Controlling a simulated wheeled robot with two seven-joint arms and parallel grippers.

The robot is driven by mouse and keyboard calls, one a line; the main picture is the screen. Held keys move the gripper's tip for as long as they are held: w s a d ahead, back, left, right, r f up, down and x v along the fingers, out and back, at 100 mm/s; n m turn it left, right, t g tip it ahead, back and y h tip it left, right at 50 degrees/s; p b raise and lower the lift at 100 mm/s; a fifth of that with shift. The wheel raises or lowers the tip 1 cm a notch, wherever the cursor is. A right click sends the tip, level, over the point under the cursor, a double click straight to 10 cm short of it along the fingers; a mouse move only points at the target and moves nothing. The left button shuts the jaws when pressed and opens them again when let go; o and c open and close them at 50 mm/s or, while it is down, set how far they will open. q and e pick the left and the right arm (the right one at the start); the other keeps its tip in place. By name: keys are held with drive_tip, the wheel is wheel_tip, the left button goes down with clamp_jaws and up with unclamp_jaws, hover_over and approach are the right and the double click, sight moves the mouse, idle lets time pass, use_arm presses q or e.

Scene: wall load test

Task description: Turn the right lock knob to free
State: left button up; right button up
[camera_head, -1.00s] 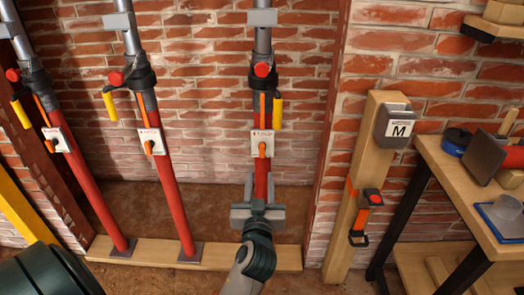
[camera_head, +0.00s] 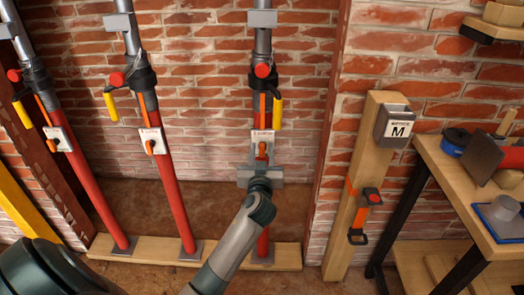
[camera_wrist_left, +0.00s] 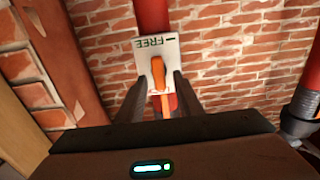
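The right prop is a red tube (camera_head: 263,243) with a white lock plate (camera_head: 262,135) and an orange lock knob (camera_head: 262,150). In the left wrist view the plate (camera_wrist_left: 144,62) carries the word FREE, and the orange knob (camera_wrist_left: 158,72) points along the tube. My left gripper (camera_head: 262,163) is at the lower part of this plate and partly hides it. In the left wrist view its fingers (camera_wrist_left: 158,84) are apart, one on each side of the knob, with gaps showing. Contact cannot be told. My right gripper is not in view.
Two more red props, middle (camera_head: 175,205) and left (camera_head: 92,200), stand on the wooden sill beam (camera_head: 145,252). A yellow handle (camera_head: 277,113) hangs above the right plate. A wooden post (camera_head: 350,220) and a workbench (camera_head: 450,180) stand to the right.

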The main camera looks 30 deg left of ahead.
use_arm(q)
drive_tip(key=shift+c, duration=0.4)
clamp_jaws()
